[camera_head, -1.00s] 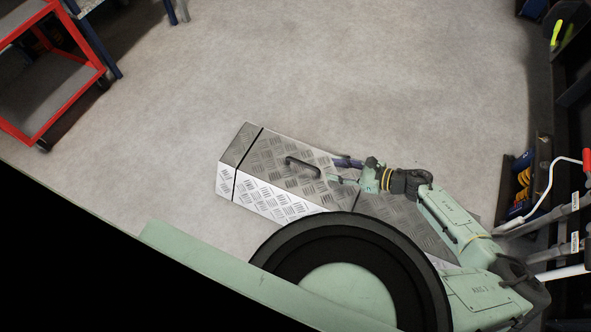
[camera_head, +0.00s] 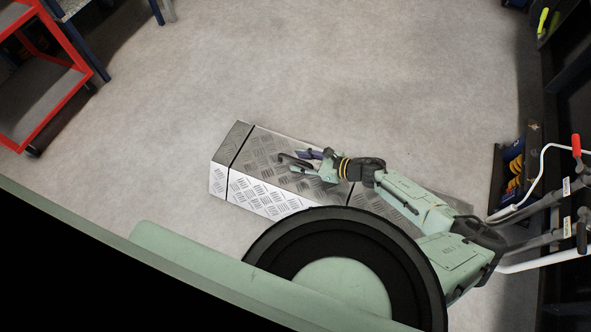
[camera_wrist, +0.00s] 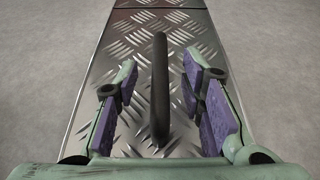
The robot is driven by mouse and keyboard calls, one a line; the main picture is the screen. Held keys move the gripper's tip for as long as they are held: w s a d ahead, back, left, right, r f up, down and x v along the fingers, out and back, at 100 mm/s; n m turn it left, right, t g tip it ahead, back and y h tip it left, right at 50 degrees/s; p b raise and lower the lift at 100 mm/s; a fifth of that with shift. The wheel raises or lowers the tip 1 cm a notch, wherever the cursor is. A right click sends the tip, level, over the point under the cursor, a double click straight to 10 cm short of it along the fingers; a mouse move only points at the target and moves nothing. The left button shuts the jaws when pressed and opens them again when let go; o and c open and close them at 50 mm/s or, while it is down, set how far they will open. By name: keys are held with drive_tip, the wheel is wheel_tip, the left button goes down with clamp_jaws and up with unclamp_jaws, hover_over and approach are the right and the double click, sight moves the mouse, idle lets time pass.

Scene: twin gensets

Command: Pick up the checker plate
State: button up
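The checker plate (camera_head: 260,152) is a silver tread-patterned metal cover in joined sections, lying over a long raised box on the floor. It fills the middle of the wrist view (camera_wrist: 132,110). A dark bar handle (camera_wrist: 160,85) stands on its top, and in the head view the handle (camera_head: 291,160) is partly covered by my gripper. My gripper (camera_head: 306,162) is open at the handle. In the wrist view its purple-padded fingers (camera_wrist: 163,88) stand on either side of the handle, with a visible gap on each side.
A red cart (camera_head: 40,95) stands at the upper left. Dark shelving with hoses and pipes (camera_head: 540,190) lines the right side. Grey floor (camera_head: 330,65) beyond the checker plate is clear.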

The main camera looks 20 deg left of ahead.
clamp_jaws()
idle(0.3)
idle(0.6)
drive_tip(key=shift+r, duration=0.1)
